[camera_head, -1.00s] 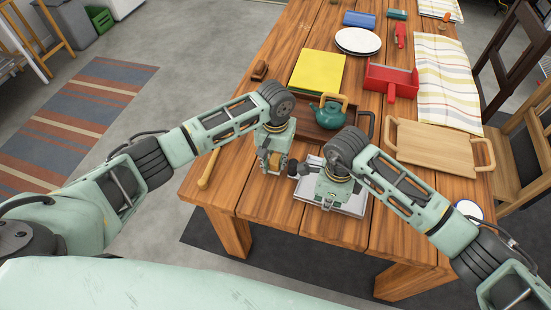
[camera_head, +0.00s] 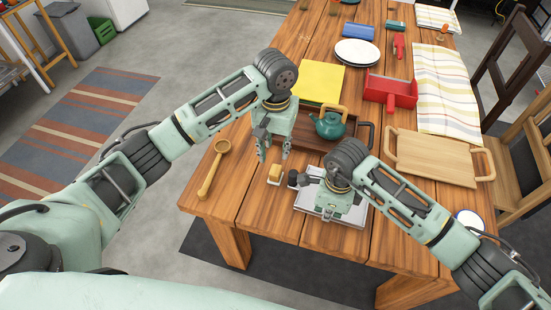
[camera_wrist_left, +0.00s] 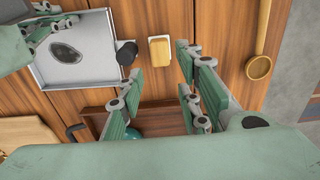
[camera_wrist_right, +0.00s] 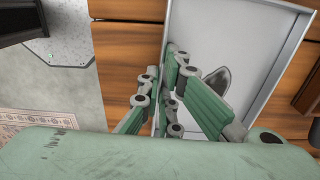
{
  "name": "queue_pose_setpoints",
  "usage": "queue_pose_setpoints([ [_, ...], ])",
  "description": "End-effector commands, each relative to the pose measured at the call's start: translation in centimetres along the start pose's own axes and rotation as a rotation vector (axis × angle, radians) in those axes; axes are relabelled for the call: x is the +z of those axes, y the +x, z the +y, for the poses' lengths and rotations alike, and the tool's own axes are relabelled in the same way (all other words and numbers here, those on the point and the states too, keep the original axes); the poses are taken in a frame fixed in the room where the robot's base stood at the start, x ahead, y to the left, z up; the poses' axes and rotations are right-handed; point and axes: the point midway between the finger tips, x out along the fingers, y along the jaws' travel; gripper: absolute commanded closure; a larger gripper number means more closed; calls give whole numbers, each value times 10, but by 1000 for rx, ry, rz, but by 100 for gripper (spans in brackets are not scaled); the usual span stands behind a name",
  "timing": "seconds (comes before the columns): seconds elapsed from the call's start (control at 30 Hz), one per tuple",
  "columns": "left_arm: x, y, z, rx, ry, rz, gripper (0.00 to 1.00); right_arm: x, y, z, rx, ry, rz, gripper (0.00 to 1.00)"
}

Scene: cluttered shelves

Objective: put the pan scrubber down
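A small yellow block on a pale base (camera_head: 274,173), which looks like the pan scrubber, rests on the wooden table. It also shows in the left wrist view (camera_wrist_left: 159,50). My left gripper (camera_head: 274,156) is open and empty, above and just behind the block, apart from it. Its spread fingers show in the left wrist view (camera_wrist_left: 158,78). My right gripper (camera_wrist_right: 175,68) is over the grey tray (camera_wrist_right: 262,30); its fingertips look together with nothing visible between them. In the head view my right wrist hides those fingertips.
A wooden ladle (camera_head: 214,168) lies to the left. A teal teapot (camera_head: 328,125) and a brown tray (camera_head: 300,138) are behind. A wooden board (camera_head: 432,157) lies right. Bare table lies between ladle and block.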

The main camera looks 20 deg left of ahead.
Motion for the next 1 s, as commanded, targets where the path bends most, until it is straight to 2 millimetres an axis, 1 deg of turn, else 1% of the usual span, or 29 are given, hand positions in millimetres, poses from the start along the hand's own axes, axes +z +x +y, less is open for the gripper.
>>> queue_pose_setpoints([
  [0.07,0,-9,0,0,1,0,68,0,0,0,0,0,0,100],
  [0.1,0,-12,0,1,1,0,70,0,0,0,0,0,0,100],
  [0.2,0,-16,2,2,1,-1,70,0,0,0,0,0,0,100],
  [0.3,-2,-17,3,1,1,-3,70,0,0,0,0,0,0,100],
  [0.37,-2,-13,2,-1,1,-4,70,0,0,0,0,0,0,100],
  [0.47,-1,0,2,-2,0,-6,70,0,0,0,0,0,0,100],
  [0.6,-1,26,1,-3,0,-5,70,0,0,0,0,0,0,100],
  [0.7,-2,40,1,-2,0,-4,70,0,0,0,0,0,0,100],
  [0.87,-2,52,2,-1,1,-2,70,0,0,0,0,0,0,100],
  [0.97,0,62,1,-2,0,-5,70,0,0,0,0,0,0,100],
  [1.0,0,68,0,-2,0,-4,70,0,0,0,0,0,0,100],
])
